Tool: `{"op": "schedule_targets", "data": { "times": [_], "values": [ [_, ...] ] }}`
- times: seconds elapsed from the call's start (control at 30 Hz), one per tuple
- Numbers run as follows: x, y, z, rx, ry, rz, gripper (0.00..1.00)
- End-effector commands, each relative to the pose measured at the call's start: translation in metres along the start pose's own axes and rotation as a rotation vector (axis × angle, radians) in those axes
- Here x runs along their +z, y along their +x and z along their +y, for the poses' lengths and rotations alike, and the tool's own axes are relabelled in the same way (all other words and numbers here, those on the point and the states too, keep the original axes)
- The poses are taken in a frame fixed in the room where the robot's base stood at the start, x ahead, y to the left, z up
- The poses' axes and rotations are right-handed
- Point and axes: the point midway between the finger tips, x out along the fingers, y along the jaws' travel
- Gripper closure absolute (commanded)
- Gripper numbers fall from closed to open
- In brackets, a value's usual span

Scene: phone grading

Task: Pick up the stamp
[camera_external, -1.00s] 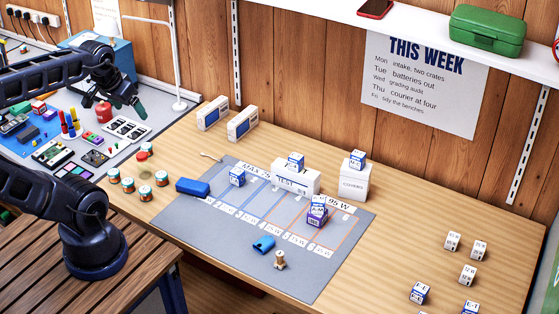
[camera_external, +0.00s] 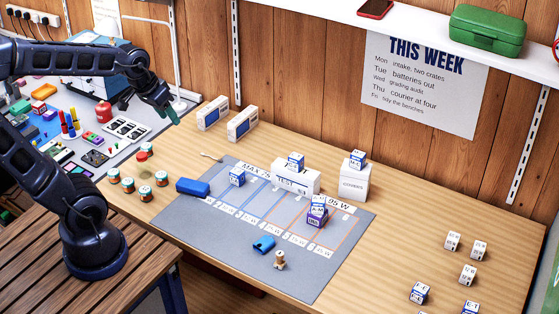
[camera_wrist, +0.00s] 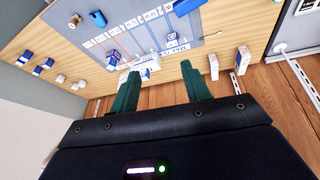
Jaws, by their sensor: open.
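The stamp (camera_external: 279,260), a small piece with a light wooden handle, stands upright near the front edge of the grey mat (camera_external: 305,284). In the wrist view the stamp (camera_wrist: 75,20) shows small at the top left, beside a blue object (camera_wrist: 97,19). My gripper (camera_external: 173,116) is high at the upper left, near the table's back left corner, far from the stamp. In the wrist view my gripper's green fingers (camera_wrist: 160,88) are apart with nothing held between them.
A small blue object (camera_external: 264,244) lies just left of the stamp. A long blue case (camera_external: 193,187), several blue-and-white cubes and a white TEST box (camera_external: 290,180) are on the mat. Several round tins (camera_external: 146,193) stand to the left.

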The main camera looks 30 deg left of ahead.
Motion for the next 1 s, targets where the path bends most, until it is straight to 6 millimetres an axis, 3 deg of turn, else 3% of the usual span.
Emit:
{"op": "schedule_targets", "data": {
  "times": [0.2,0.5,0.77,1.0],
  "values": [
    [-0.019,0.046,0.044,0.064,0.074,-0.026,0.53],
    [-0.029,0.108,0.11,0.119,0.168,-0.053,0.53],
    [-0.019,0.162,0.172,0.14,0.254,-0.068,0.53],
    [0.004,0.21,0.226,0.142,0.34,-0.071,0.53]
  ]
}}
